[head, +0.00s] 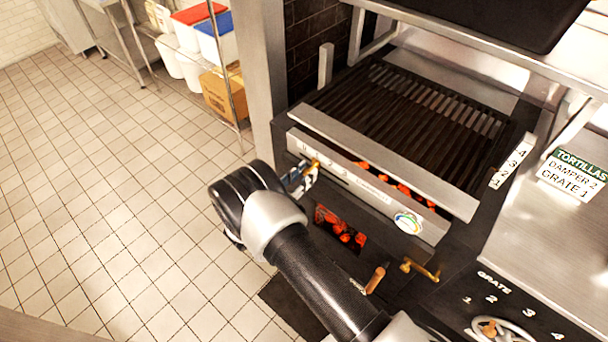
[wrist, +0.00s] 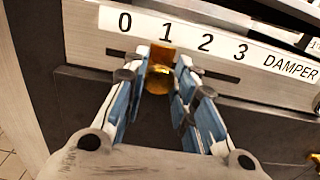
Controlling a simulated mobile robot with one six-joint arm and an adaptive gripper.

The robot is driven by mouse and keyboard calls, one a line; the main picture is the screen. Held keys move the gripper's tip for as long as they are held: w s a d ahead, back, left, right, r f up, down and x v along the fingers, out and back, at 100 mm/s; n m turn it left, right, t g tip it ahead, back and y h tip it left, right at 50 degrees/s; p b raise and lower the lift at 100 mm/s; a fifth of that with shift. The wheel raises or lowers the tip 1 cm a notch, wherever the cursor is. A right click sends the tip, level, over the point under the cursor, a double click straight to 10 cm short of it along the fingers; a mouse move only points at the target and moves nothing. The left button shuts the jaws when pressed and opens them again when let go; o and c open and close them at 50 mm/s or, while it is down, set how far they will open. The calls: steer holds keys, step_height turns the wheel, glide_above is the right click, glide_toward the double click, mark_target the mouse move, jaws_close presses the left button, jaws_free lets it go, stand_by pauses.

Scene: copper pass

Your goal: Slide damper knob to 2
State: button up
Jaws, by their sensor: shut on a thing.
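The brass damper knob (wrist: 158,80) sits in a dark horizontal slot on the grill's front. Its orange-brown upper plate (wrist: 161,56) lies below the 1 on the white damper scale (wrist: 204,43), which reads 0, 1, 2, 3. My gripper (wrist: 163,75) has its blue-padded fingers on both sides of the knob and is shut on it. In the head view, my gripper (head: 308,172) meets the brass knob (head: 315,163) at the left end of the front panel. The scale digits are hard to read there.
A card (head: 573,175) reads "TORTILLAS, DAMPER 2, GRATE 1". The grate wheel (head: 503,331) is at the lower right, with a brass handle (head: 421,270) to its left. Glowing coals (head: 340,228) show in an opening below the panel. The tiled floor at left is clear.

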mark_target(330, 172)
jaws_close()
steer(key=s+d+p, duration=0.1)
steer(key=d, duration=0.1)
steer(key=s+d+p, duration=0.1)
steer(key=s+d, duration=0.1)
steer(key=o, duration=1.1)
jaws_free()
steer(key=v, duration=1.2)
steer(key=shift+a, duration=0.1)
